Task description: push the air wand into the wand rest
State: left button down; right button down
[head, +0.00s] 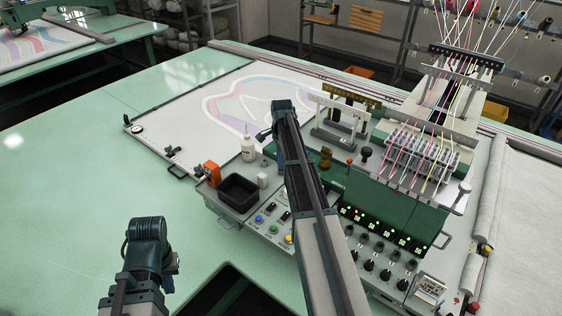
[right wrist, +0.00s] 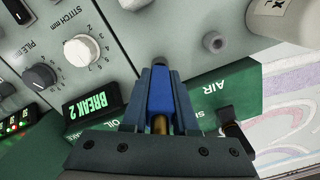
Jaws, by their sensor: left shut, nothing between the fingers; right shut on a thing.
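My right gripper (right wrist: 160,75) is shut on a blue piece with a brass-coloured part (right wrist: 160,124), which appears to be the air wand (right wrist: 160,95). It is held over the grey and green panel. In the head view my right arm reaches over the console and hides most of that gripper. A green face with an AIR label (right wrist: 214,98) lies right of the fingers, with a black fitting (right wrist: 231,122) beside it. I cannot tell which part is the wand rest. My left gripper (head: 172,267) is shut and empty over the green table at the lower left.
The console carries knobs (right wrist: 78,50), a BREAK 2 display (right wrist: 92,104), a black tray (head: 238,191) and a white bottle (head: 248,147). A threaded tufting head (head: 425,155) stands to the right. The green table (head: 75,180) is clear at left.

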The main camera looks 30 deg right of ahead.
jog(key=shift+f, duration=0.15)
jog(key=c, duration=0.6)
grip_release()
notch_tip(320, 180, up, 14)
jog(key=p, duration=1.3)
jog(key=shift+d+p, duration=0.1)
jog(key=shift+p, duration=0.3)
jog(key=shift+f, duration=0.1)
